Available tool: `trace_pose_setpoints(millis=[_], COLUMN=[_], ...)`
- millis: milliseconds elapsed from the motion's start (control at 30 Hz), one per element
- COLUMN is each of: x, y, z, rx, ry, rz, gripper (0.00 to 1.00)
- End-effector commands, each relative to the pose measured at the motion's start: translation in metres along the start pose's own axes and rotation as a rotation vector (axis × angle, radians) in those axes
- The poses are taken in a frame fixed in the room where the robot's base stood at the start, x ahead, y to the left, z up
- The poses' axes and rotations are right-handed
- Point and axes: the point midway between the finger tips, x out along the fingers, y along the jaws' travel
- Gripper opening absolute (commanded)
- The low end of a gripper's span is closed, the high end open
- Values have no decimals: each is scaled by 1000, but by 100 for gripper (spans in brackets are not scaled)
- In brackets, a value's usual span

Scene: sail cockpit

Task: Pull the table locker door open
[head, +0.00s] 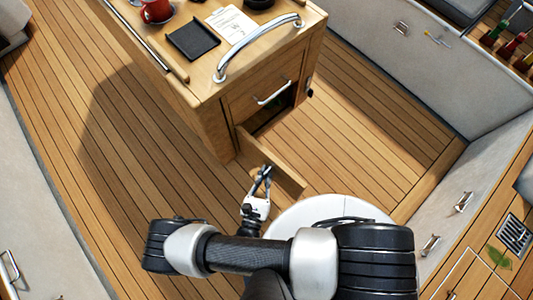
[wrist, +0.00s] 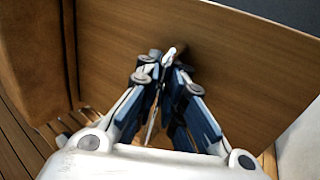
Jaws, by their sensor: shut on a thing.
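The table locker door (head: 272,161) is a wooden panel on the end of the cockpit table (head: 215,125). It stands swung well out from the table, with a dark opening (head: 270,120) showing behind it. In the wrist view the door's wooden face (wrist: 235,75) fills much of the picture. My gripper (head: 264,174) is at the outer face of the door. In the wrist view my gripper (wrist: 165,72) is shut on the small metal door handle (wrist: 169,55); the fingers hide much of the handle.
A drawer front with a metal handle (head: 272,93) is above the opening. A chrome rail (head: 255,45), black tray (head: 193,41), paper (head: 232,24) and red mug (head: 156,10) are on the table top. Bare deck (head: 360,140) lies right of the door. Benches flank the cockpit.

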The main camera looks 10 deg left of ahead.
Motion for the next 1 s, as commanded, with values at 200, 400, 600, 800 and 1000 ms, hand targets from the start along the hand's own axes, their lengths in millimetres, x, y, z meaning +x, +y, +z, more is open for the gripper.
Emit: trace_pose_setpoints(millis=[200,400,600,800,1000], x=[0,0,0,0,-3], y=[-5,-6,-6,-4,-2], z=[-1,-1,-1,0,0], rx=[-13,-14,-14,-8,-5], ry=[2,1,1,1,0], rz=[-10,-10,-10,-7,-4], gripper=[0,0,14,18,18])
